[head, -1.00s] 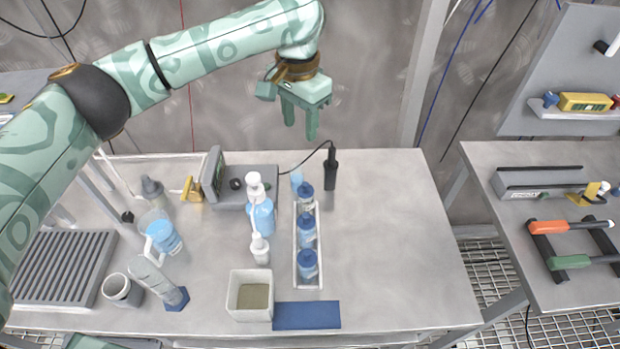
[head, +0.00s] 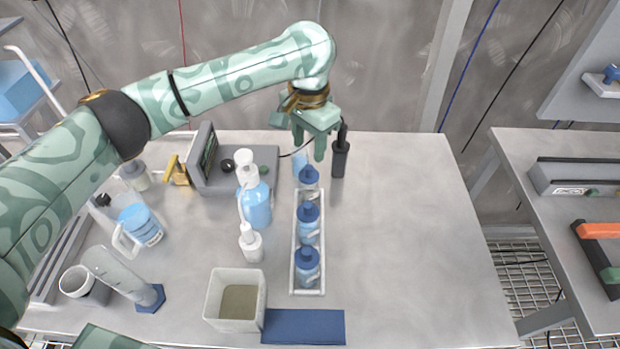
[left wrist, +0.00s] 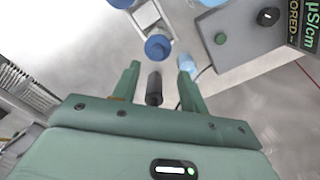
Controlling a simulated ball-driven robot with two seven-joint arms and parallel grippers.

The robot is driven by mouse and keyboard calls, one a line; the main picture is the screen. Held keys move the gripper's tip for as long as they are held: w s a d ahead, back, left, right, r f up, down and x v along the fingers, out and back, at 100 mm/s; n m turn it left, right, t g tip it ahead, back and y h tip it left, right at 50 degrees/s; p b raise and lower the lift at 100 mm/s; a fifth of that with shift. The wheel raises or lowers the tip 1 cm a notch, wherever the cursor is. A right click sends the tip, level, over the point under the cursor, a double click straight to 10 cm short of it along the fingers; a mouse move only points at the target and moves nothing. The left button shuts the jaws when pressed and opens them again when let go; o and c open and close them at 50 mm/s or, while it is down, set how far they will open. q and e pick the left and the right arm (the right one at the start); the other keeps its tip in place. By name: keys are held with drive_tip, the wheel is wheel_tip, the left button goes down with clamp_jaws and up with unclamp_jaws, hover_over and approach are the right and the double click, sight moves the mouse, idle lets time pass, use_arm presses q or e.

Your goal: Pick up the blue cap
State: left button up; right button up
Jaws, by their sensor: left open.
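Three small bottles with dark blue caps stand in a narrow white rack (head: 295,272) on the bench. Their caps are the back cap (head: 310,173), the middle cap (head: 308,213) and the front cap (head: 308,256). My left gripper (head: 309,147) is open and empty above the back end of the rack, pointing down. In the left wrist view, a blue cap (left wrist: 157,47) lies just beyond the open fingers (left wrist: 160,72), apart from them. A pale blue object (head: 299,166) stands beside the back bottle, partly hidden by a finger. My right gripper is not in view.
A black probe (head: 340,155) stands close right of the gripper. A grey meter (head: 245,177) and a pump bottle (head: 257,206) stand to the left. A square tub (head: 212,302) and blue mat (head: 304,327) lie in front. The bench's right side is clear.

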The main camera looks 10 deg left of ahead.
sight(309, 166)
use_arm(q)
wheel_tip(309, 166, down, 7)
drive_tip(key=b, duration=0.4)
drive_tip(key=shift+s+d+r, duration=0.1)
drive_tip(key=shift+s+r, duration=0.15)
drive_tip(key=shift+r, duration=0.15)
clamp_jaws()
